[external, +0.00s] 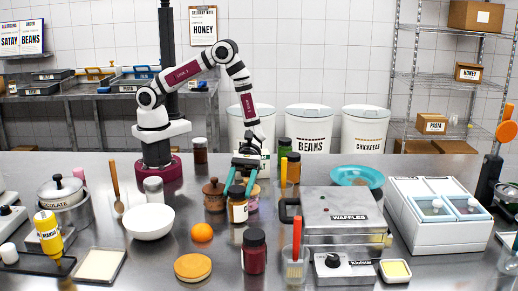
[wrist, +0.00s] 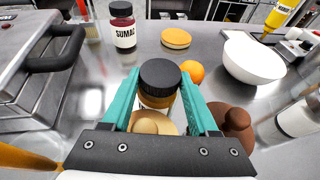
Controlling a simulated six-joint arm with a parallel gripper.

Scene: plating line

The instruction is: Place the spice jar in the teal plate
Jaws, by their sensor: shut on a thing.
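A spice jar (external: 237,211) with a black lid, amber contents and a pale label is between the teal fingers of my gripper (external: 240,188). In the wrist view the jar's black lid (wrist: 160,74) shows between the fingertips of my gripper (wrist: 160,88), which is shut on it. The jar looks upright; I cannot tell whether its base touches the counter. The teal plate (external: 343,176) lies at the back right, behind the waffle maker, apart from the jar. The plate is not in the wrist view.
A brown pot (external: 214,198) is close left. A red SUMAC jar (external: 254,254), an orange (external: 202,232) and a white bowl (external: 149,224) are nearby.

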